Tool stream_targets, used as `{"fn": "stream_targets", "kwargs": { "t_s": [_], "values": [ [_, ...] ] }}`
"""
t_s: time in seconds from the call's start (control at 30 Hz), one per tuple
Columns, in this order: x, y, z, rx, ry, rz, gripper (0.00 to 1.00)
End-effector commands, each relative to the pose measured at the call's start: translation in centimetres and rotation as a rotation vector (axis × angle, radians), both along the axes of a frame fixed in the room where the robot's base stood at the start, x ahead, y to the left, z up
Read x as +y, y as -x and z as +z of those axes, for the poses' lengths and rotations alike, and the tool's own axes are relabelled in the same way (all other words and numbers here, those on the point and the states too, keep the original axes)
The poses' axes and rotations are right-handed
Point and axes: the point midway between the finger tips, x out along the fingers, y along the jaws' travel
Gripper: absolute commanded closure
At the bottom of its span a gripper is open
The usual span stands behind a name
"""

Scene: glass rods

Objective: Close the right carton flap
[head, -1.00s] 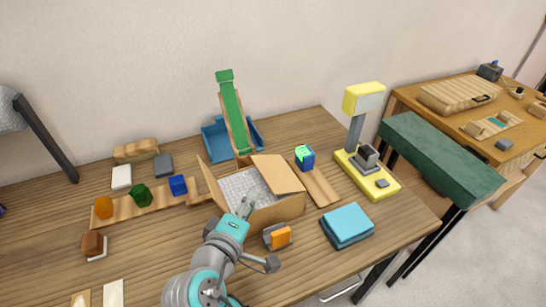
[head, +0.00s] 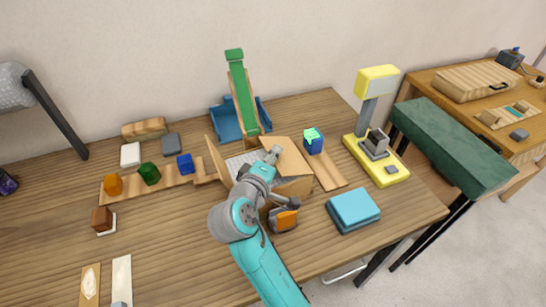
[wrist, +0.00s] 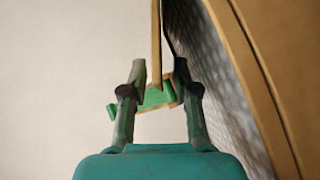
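The open carton (head: 293,187) stands mid-table with bubble wrap (head: 240,160) inside. Its left flap (head: 217,160) stands up. Its right flap (head: 291,158) is a tan panel at the right of the opening; its exact tilt is hard to tell. My gripper (head: 275,152) is over the carton by this flap's inner edge, and my arm hides part of the opening. In the wrist view the fingers of my gripper (wrist: 160,72) are apart. A thin tan edge shows between them; I cannot tell whether they touch it. Bubble wrap (wrist: 205,65) and cardboard (wrist: 265,75) show at right.
A blue box (head: 313,143) on a wooden strip stands right of the carton. An orange-and-grey object (head: 284,218) sits close in front. A blue stack (head: 353,208) and a yellow stand (head: 390,172) are further right. A green ramp (head: 241,92) rises behind.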

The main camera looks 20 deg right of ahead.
Motion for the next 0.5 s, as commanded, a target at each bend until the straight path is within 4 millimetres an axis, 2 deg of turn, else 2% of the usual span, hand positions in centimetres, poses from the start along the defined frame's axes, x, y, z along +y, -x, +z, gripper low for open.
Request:
{"fn": "stream_targets", "kwargs": {
  "t_s": [0.23,0.27,0.37,0.5],
  "values": [
    [-0.04,-0.05,-0.04,0.0,0.0,0.0,0.7],
    [-0.03,-0.04,-0.03,0.0,0.0,0.0,0.75],
    [-0.03,-0.04,-0.03,0.0,0.0,0.0,1.0],
    [-0.02,-0.04,-0.03,0.0,0.0,0.0,1.0]
  ]
}}
